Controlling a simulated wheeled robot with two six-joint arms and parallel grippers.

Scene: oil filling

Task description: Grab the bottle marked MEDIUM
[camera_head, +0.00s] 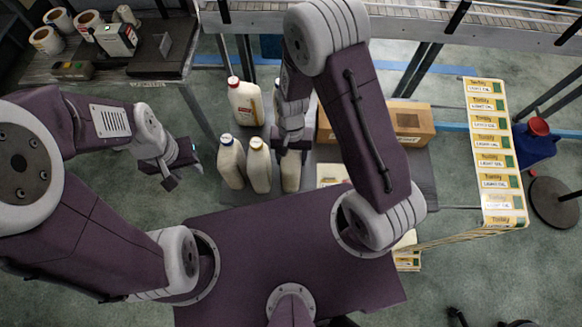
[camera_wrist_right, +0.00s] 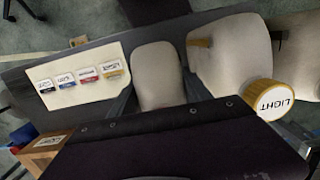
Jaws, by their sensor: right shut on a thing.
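My right gripper (camera_head: 291,146) is shut on a pale bottle (camera_head: 290,178) at the right end of the front row. In the right wrist view the body of this held bottle (camera_wrist_right: 160,72) sits between the fingers; its cap is hidden. Beside it stands a yellow-capped bottle (camera_head: 258,165), whose cap reads LIGHT (camera_wrist_right: 270,99) in the right wrist view. A blue-capped bottle (camera_head: 231,165) is at the left of that row. A red-capped bottle (camera_head: 245,103) stands behind. I cannot read MEDIUM on any cap. My left gripper (camera_head: 182,174) is open and empty, left of the bottles.
A card with several coloured cap labels (camera_wrist_right: 82,75) lies beside the held bottle. A cardboard box (camera_head: 405,124) stands on the dark table (camera_head: 425,165) to the right. A shelf with rolls (camera_head: 47,40) is at back left. A label strip (camera_head: 494,150) hangs far right.

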